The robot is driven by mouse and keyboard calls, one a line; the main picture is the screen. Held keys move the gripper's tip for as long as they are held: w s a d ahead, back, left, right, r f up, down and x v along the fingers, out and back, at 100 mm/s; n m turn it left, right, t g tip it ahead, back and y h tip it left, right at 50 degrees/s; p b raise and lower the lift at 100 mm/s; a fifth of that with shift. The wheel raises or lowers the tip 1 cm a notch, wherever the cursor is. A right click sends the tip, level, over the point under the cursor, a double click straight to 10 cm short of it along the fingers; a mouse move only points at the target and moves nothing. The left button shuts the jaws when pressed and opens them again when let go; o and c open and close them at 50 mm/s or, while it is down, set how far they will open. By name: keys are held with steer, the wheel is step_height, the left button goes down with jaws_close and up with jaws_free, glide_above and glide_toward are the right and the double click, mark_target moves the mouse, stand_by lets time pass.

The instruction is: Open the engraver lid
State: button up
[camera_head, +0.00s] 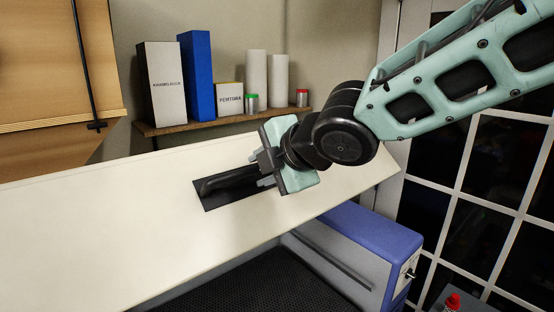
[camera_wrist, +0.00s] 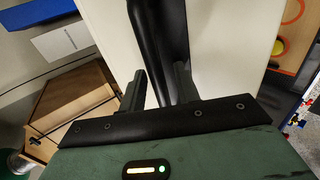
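The engraver lid (camera_head: 120,205) is a broad cream panel. It stands raised and tilted over a dark bed, and it also shows in the wrist view (camera_wrist: 232,65). A black handle (camera_head: 228,182) sits in a dark rectangular recess in the lid. My gripper (camera_head: 264,174) is at the handle's right end. In the wrist view the dark handle (camera_wrist: 160,35) runs down between my two fingers (camera_wrist: 160,88). The fingers stand apart, with a gap visible beside the left one. Firm contact with the handle cannot be made out.
The dark bed (camera_head: 255,285) shows under the lid. A blue-and-grey engraver body part (camera_head: 370,240) is at right, near a red bottle (camera_head: 452,302). A wall shelf (camera_head: 230,122) with binders and jars is behind the lid. A wooden cabinet (camera_head: 50,65) is upper left.

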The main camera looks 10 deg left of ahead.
steer(key=p+v, duration=0.8)
steer(key=v, duration=0.9)
steer(key=shift+d, duration=0.1)
steer(key=s+d+f+m+g+h+b, duration=0.15)
steer(key=d+f+m+b, duration=0.3)
steer(key=f, duration=0.55)
steer(key=s+d+f+m+h+b, duration=0.35)
steer(key=f+m+b, duration=0.25)
steer(key=f, duration=0.3)
steer(key=s+d+f+m+g+h+b, duration=0.1)
steer(key=s+d+f+m+h+b, duration=0.1)
steer(key=d+f+m+b, duration=0.6)
steer(key=s+f+m+g+h+b, duration=0.1)
steer(key=s+f+g, duration=0.3)
steer(key=s+f, duration=0.4)
steer(key=shift+s+d+f+m+b, duration=0.2)
steer(key=shift+d+f+m+b, duration=0.2)
steer(key=shift+f+m+b, duration=0.4)
